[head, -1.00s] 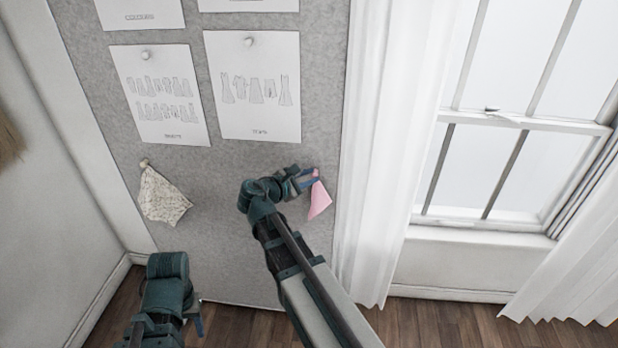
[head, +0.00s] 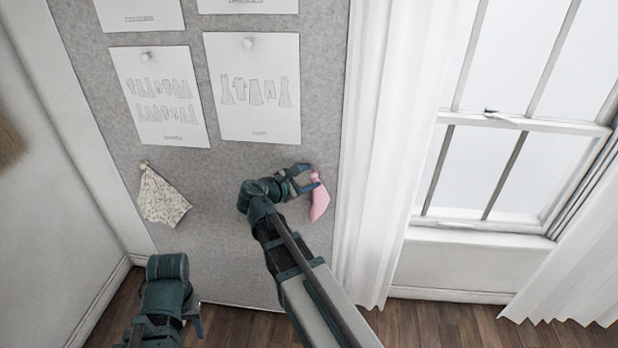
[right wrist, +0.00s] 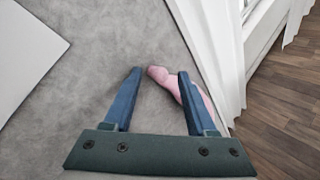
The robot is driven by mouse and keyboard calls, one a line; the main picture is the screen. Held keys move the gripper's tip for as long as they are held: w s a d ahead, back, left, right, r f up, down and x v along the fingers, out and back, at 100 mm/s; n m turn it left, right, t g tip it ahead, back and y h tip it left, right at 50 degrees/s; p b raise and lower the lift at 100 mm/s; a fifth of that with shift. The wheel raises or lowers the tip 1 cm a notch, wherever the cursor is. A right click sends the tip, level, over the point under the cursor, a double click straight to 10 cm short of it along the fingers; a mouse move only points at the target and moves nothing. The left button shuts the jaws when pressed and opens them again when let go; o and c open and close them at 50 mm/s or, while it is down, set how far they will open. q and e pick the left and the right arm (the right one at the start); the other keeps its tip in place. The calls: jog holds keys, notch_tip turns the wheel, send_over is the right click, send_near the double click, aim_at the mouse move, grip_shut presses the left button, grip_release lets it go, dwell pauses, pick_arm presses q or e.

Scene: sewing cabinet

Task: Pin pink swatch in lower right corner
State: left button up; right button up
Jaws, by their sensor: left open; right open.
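The pink swatch (head: 320,203) hangs from a small pink pin (head: 316,177) at the lower right of the grey pinboard (head: 235,215). In the right wrist view the swatch (right wrist: 200,103) shows partly behind one finger, with its pin end (right wrist: 157,73) just beyond the fingertips. My right gripper (head: 312,176) is open around or just in front of the pin; it also shows in the right wrist view (right wrist: 160,73) with its fingers apart and nothing between them. My left gripper (head: 198,318) is low at the left, away from the board, and largely hidden by its own arm.
A floral swatch (head: 162,197) hangs pinned at the board's lower left. Paper sheets (head: 252,88) with clothing drawings are pinned above. A white curtain (head: 385,150) hangs close to the board's right edge, beside a window (head: 510,120). Wooden floor (head: 450,325) lies below.

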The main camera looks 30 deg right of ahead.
pick_arm(q)
notch_tip(320, 180, up, 4)
jog(key=p, duration=0.4)
jog(key=shift+r, duration=0.25)
pick_arm(e)
jog(key=v, duration=1.3)
jog(key=shift+s+a, duration=0.15)
jog(key=shift+a, duration=0.15)
pick_arm(q)
notch_tip(320, 180, up, 4)
jog(key=p, duration=0.4)
jog(key=shift+r, duration=0.1)
pick_arm(e)
jog(key=s+a+f+m+g+y, duration=0.3)
jog(key=s+a+f+m+y, duration=0.2)
jog(key=a, duration=0.4)
jog(key=s+a+f+m+g+y, duration=0.2)
jog(key=s+a+f+m+y, duration=0.3)
jog(key=s+a, duration=0.4)
jog(key=shift+s+a+m+g+y, duration=0.25)
jog(key=shift+s+m+g+y, duration=0.15)
jog(key=shift+s+m+y, duration=0.4)
pick_arm(q)
jog(key=shift+w, duration=0.1)
pick_arm(e)
jog(key=shift+w+f, duration=0.1)
jog(key=shift+w, duration=0.25)
